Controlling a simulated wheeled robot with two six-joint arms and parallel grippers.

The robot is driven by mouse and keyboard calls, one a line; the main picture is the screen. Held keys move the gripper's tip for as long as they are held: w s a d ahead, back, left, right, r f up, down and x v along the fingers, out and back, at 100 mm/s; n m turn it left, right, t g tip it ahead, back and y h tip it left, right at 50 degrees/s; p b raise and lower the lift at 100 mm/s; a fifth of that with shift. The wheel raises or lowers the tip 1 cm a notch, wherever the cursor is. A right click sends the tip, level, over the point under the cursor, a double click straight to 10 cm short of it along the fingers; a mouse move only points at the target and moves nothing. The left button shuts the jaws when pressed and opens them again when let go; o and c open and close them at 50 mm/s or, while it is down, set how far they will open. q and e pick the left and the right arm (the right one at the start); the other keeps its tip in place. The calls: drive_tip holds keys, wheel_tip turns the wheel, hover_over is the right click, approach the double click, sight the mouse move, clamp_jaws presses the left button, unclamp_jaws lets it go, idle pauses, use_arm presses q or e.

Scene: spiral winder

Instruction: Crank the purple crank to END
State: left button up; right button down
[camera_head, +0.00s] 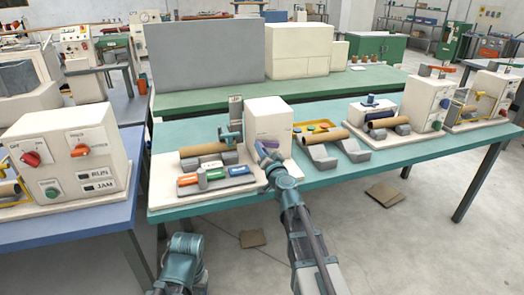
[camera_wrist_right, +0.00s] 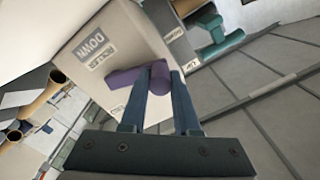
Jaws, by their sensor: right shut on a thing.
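The purple crank (camera_wrist_right: 161,84) shows in the right wrist view. Its arm lies against the face of a cream box (camera_wrist_right: 115,45), and its rounded handle sits between my right gripper's fingers. My right gripper (camera_wrist_right: 160,72) is shut on that handle. In the head view my right gripper (camera_head: 263,150) is at the front of the cream box (camera_head: 268,120) on the teal table, and it mostly hides the crank. One label on the box reads DOWN in the wrist view; other labels are too small or tilted to read surely. My left gripper is not in view.
A brown roll (camera_head: 208,149) and a tray with small coloured parts (camera_head: 240,183) lie left of the box. Another roll on grey supports (camera_head: 320,137) stands close on the right. A control box (camera_head: 65,150) stands on the blue table at left. The teal table's front edge (camera_head: 400,172) is mostly clear.

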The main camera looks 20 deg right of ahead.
drive_tip(key=r+m, duration=0.1)
drive_tip(key=m+p, duration=0.1)
drive_tip(key=shift+d+r+m+p, duration=0.3)
drive_tip(key=shift+d+r, duration=0.05)
drive_tip(key=d+f+m+b, duration=0.1)
drive_tip(key=d+m, duration=1.1)
drive_tip(key=m, duration=1.3)
drive_tip(key=shift+w+d+f+m, duration=0.15)
drive_tip(key=shift+d+m, duration=0.05)
drive_tip(key=shift+m, duration=0.1)
drive_tip(key=c, duration=0.6)
unclamp_jaws()
drive_tip(key=shift+c, duration=0.2)
drive_tip(key=s, duration=1.3)
drive_tip(key=shift+s+d, duration=0.25)
drive_tip(key=shift+s, duration=0.15)
